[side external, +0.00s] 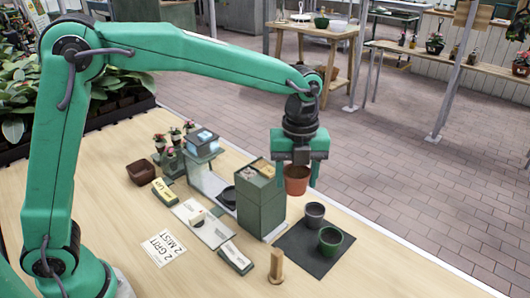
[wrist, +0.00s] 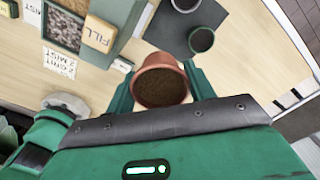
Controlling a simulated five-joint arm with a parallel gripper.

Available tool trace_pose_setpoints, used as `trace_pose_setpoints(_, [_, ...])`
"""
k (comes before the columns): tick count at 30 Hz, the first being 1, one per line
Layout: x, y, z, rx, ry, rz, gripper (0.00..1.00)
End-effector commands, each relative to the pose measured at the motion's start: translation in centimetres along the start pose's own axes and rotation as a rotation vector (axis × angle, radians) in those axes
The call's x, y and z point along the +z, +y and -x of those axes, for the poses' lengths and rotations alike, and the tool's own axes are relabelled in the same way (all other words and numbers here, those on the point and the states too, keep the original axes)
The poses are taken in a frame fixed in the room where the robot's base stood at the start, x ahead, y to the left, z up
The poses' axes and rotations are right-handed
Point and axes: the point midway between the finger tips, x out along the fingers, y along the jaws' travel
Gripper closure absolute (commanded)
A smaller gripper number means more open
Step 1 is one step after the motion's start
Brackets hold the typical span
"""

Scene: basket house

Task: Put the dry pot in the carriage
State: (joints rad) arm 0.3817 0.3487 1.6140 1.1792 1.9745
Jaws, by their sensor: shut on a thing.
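A terracotta pot (side external: 297,186) with dark brown soil is between the fingers of my gripper (side external: 297,178), which is shut on it. The pot is held upright above the table, right of the green box and above the dark mat's back edge. In the wrist view the pot (wrist: 160,88) shows from above, with a finger on each side. A white track (side external: 207,181) runs behind and left of the green box (side external: 262,207), with a black round piece (side external: 227,196) on it, partly hidden by the box. I cannot tell for certain which part is the carriage.
The dark mat (side external: 296,255) bears a purple-grey pot (side external: 314,214) and a green pot (side external: 331,240). A brown tray (side external: 141,172) and small flower pots stand left. The table's right front is clear.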

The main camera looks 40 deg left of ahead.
Motion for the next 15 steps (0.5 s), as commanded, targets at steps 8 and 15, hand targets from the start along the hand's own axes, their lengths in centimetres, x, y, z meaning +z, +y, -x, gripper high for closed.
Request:
trace_pose_setpoints(8, [0.0,0.0,-0.02,0.0,0.0,0.0,0.69])
trace_pose_setpoints(15, [0.03,-0.06,0.74,-0.003,-0.001,0.0,0.69])
